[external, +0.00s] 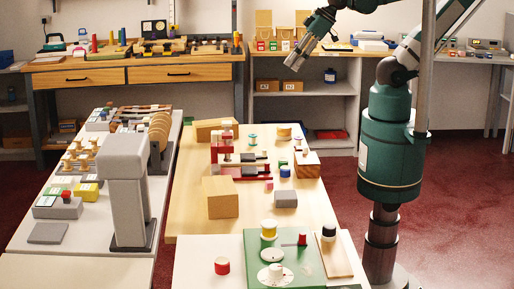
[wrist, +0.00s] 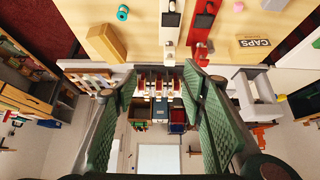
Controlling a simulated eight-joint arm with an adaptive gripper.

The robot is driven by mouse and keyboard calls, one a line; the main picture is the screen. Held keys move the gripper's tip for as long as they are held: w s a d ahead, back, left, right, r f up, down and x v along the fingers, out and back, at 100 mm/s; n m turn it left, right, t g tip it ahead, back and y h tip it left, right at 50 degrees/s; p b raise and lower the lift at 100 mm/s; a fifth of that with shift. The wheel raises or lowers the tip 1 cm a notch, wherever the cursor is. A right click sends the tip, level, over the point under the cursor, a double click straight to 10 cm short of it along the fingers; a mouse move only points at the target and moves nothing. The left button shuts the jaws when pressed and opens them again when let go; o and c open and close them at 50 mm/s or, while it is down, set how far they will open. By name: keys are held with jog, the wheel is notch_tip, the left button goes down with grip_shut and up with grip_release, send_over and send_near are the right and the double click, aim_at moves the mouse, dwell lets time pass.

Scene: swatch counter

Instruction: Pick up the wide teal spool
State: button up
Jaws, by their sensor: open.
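A teal spool (external: 252,139) stands on the wooden table toward its far end, beside the red and white fixtures. In the wrist view a teal spool (wrist: 122,12) shows small at the top edge, left of centre. My gripper (external: 297,58) is raised above the far side of the table, up and to the right of the teal spool and well apart from it. In the wrist view my gripper (wrist: 160,72) has its two green fingers spread, with nothing between them.
Cardboard boxes (external: 220,198) and a grey block (external: 285,199) stand on the table. A box marked CAPS (wrist: 255,44) shows in the wrist view. A green board (external: 315,262) lies at the front.

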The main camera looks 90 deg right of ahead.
dwell(0.3)
jog(key=n+g+h+b, duration=0.5)
jog(key=n+b, duration=0.4)
jog(key=n, duration=1.3)
send_over(252, 135)
jog(key=a, duration=0.3)
notch_tip(252, 135, down, 29)
jog(key=shift+s+g+y, duration=0.3)
jog(key=shift+s+g, duration=0.1)
jog(key=shift+d, duration=0.1)
jog(key=shift+b+x, duration=0.5)
jog(key=shift+x, duration=0.7)
